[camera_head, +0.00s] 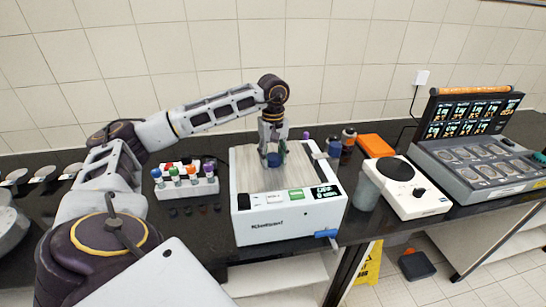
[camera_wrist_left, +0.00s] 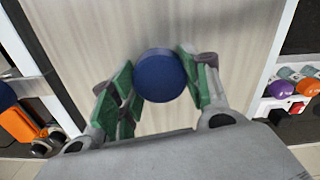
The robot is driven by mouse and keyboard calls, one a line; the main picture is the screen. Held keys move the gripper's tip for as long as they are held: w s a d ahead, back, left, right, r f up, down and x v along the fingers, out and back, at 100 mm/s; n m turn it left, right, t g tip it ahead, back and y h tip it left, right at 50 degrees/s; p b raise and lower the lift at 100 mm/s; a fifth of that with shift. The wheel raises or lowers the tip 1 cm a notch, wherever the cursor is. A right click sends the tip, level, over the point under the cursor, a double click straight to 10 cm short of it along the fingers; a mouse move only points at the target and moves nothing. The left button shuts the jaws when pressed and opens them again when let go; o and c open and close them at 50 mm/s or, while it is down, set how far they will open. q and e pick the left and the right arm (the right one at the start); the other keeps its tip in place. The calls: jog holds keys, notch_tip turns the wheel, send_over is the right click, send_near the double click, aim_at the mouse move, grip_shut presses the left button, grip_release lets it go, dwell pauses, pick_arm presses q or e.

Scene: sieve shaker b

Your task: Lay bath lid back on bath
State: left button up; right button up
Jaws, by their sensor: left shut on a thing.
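The bath (camera_head: 275,225) is a white box with a display and a blue tap at its front, standing on the dark bench. The bath lid (camera_head: 248,172) is a flat brushed-metal plate with a round blue knob (camera_wrist_left: 160,78). It lies over the bath's top opening and looks level; I cannot tell whether it is fully seated. My left gripper (camera_head: 273,154) points down over the middle of the lid and is shut on the knob. In the left wrist view its green-padded fingers are on both sides of the knob. My right gripper is not in view.
A white rack (camera_head: 185,186) with coloured-capped bottles stands left of the bath. To the right are a grey beaker (camera_head: 366,192), a white device with a black disc (camera_head: 410,190), an orange box (camera_head: 375,146) and a large grey instrument (camera_head: 475,170). A tiled wall is behind.

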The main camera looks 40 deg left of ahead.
pick_arm(q)
jog(key=o, duration=1.6)
jog(key=shift+c, duration=0.2)
jog(key=shift+r, duration=0.1)
jog(key=shift+r+p, duration=2.35)
jog(key=shift+r, duration=1.1)
jog(key=shift+f, duration=0.1)
